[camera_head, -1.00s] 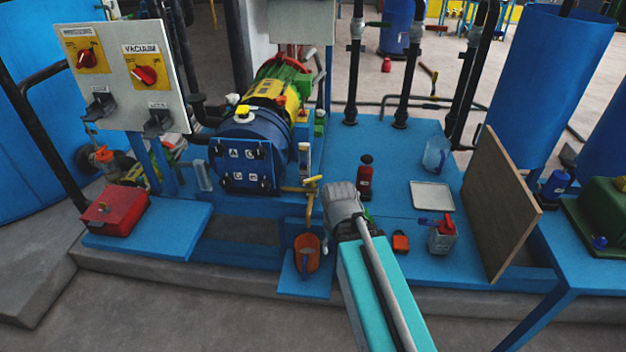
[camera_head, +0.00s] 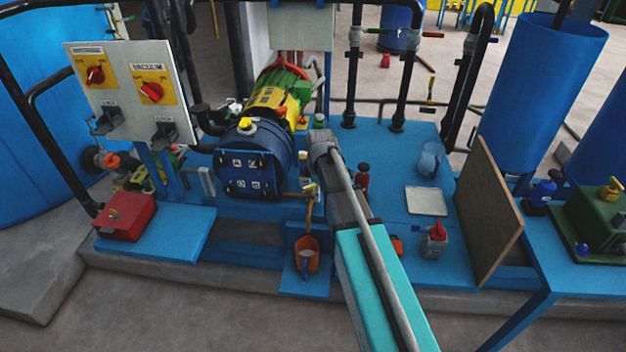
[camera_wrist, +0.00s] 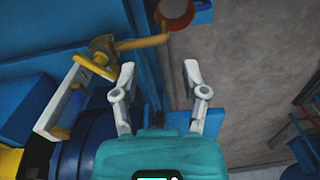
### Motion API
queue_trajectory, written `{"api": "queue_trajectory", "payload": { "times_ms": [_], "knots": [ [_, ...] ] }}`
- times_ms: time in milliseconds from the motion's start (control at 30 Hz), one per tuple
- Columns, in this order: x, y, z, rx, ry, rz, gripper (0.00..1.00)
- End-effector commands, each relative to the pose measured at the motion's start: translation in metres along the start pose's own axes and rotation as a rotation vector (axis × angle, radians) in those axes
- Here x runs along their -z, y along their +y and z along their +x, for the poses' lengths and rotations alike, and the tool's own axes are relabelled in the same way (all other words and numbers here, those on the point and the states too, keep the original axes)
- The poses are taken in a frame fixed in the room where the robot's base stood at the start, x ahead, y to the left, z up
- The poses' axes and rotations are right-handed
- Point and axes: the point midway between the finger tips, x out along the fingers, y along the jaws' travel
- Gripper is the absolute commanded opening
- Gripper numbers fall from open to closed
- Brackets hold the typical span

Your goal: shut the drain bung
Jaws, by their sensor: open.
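The brass drain fitting (camera_head: 303,193), likely the drain bung, sits at the lower right front of the blue vessel (camera_head: 255,165). In the wrist view the brass fitting (camera_wrist: 104,46) shows at upper left, with a yellow handle (camera_wrist: 94,67) and a spout running right. The handle's exact setting is hard to tell. An orange bucket (camera_head: 306,245) stands below the spout; it also shows in the wrist view (camera_wrist: 173,12). My gripper (camera_wrist: 159,68) is open and empty, its fingers apart from the fitting, which lies ahead and to the left. The head view hides my fingertips.
A white-and-blue sight gauge (camera_wrist: 62,105) stands close left of my fingers. A dark red bottle (camera_head: 362,178) is partly behind my arm. A red box (camera_head: 124,216) sits at the left. A wooden board (camera_head: 490,212) stands at the right. Floor (camera_wrist: 240,90) shows open right of my fingers.

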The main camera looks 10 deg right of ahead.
Motion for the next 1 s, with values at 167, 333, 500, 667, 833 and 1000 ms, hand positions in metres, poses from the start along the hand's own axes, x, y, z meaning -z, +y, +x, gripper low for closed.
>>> {"api": "queue_trajectory", "payload": {
  "times_ms": [167, 333, 500, 667, 833, 1000],
  "knots": [
    [0.021, 0.045, -0.027, 0.0, 0.0, -0.27, 0.57],
    [0.036, 0.077, -0.043, 0.0, 0.0, -0.506, 0.57],
    [0.045, 0.097, -0.052, 0.0, 0.0, -0.667, 0.57],
    [0.048, 0.104, -0.055, 0.0, 0.0, -0.735, 0.57],
    [0.048, 0.104, -0.054, 0.0, 0.0, -0.746, 0.57],
    [0.047, 0.104, -0.054, 0.0, 0.0, -0.744, 0.57]
  ]
}}
